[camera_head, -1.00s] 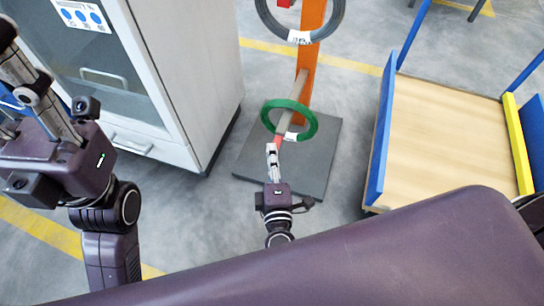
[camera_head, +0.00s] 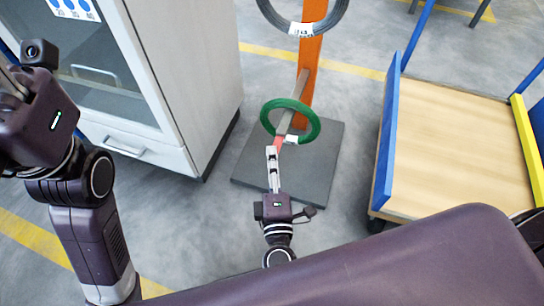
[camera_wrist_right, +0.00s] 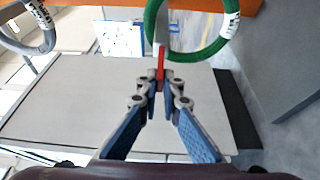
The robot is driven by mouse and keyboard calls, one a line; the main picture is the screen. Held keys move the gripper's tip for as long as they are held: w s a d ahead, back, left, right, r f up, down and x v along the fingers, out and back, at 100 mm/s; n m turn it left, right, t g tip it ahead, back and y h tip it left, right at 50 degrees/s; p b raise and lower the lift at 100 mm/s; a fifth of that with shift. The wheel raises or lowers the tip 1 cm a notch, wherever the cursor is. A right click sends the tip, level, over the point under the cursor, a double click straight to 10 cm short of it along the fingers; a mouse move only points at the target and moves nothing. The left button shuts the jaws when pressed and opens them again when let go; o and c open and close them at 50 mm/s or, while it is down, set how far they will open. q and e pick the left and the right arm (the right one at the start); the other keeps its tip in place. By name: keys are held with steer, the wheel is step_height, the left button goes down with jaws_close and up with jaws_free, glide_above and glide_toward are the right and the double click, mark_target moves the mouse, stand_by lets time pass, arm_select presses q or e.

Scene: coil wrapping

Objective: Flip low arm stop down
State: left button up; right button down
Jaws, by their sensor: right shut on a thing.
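The low arm (camera_head: 285,122) is a grey bar that sticks out from the orange post (camera_head: 309,68). A green coil (camera_head: 313,124) hangs around it. The red arm stop (camera_head: 279,140) is at the bar's near end; it also shows as a narrow red piece in the right wrist view (camera_wrist_right: 160,62). My right gripper (camera_head: 272,152) is at the stop with its fingertips shut on it, just in front of the coil. The fingertips partly hide the stop. My left gripper (camera_head: 14,84) is at the left edge, its fingers mostly cut off.
A dark coil (camera_head: 304,28) hangs higher on the post. The post stands on a dark base plate (camera_head: 310,170). A grey cabinet (camera_head: 190,80) is at left, and a wooden-decked cart (camera_head: 455,150) with blue sides is at right.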

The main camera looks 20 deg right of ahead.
steer(key=shift+d, duration=0.1)
steer(key=c, duration=2.1)
jaws_free()
steer(key=v, duration=1.2)
